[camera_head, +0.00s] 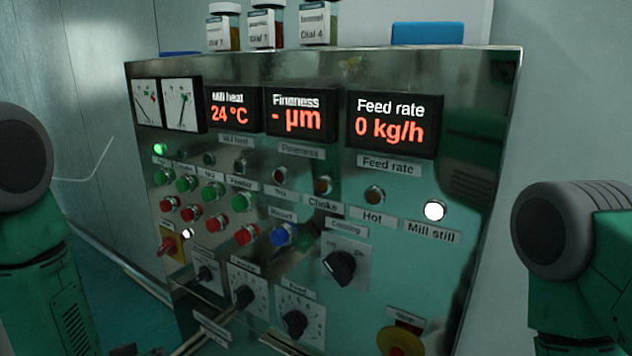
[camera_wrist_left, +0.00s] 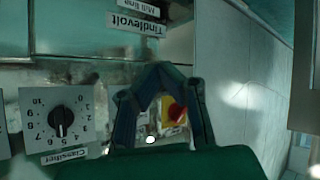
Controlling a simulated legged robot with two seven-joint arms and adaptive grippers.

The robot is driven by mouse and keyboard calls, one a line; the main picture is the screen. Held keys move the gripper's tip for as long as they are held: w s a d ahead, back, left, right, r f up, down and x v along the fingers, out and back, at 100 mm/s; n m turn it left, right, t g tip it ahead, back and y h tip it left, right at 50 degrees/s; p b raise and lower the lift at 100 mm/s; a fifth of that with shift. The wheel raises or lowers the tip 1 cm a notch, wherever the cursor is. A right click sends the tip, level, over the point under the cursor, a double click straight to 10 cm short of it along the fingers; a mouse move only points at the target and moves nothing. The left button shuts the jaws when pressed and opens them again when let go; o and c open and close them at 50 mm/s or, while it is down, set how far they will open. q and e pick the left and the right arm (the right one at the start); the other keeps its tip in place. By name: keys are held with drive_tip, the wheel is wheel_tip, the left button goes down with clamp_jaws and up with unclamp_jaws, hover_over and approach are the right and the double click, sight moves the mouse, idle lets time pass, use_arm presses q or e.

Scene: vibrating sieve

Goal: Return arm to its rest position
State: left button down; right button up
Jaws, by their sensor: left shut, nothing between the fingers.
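My left gripper (camera_wrist_left: 162,72) shows in the wrist view, its two dark fingers closed together at the tips with nothing held between them. It is in front of the control panel (camera_head: 455,270). A red knob on a yellow plate (camera_wrist_left: 176,110) shows behind the fingers, and a classifier dial (camera_wrist_left: 60,118) is to their left. I cannot tell whether the fingers touch the panel. In the head view my left arm (camera_head: 35,230) is at the left edge and my right arm (camera_head: 580,260) at the right edge. My right gripper is out of the picture.
The panel carries several push buttons, dials, lamps and red-digit displays (camera_head: 390,125). A red stop button (camera_head: 403,340) is low on the right. Several jars (camera_head: 266,25) and a blue box (camera_head: 427,33) stand on top. Pale walls (camera_head: 95,110) flank the panel.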

use_arm(q)
drive_tip(key=s+d+f+m+g, duration=0.1)
drive_tip(key=s+f+g, duration=0.2)
drive_tip(key=s, duration=0.7)
drive_tip(key=s+d+f+m+g, duration=0.1)
drive_tip(key=s+f+g, duration=0.2)
drive_tip(key=s, duration=0.7)
drive_tip(key=s+d+f+m+g, duration=0.1)
drive_tip(key=s+f+g, duration=0.3)
drive_tip(key=s, duration=0.6)
wheel_tip(320, 180, down, 2)
drive_tip(key=shift+d+m+h, duration=0.3)
drive_tip(key=shift+d, duration=0.2)
drive_tip(key=shift+s, duration=0.1)
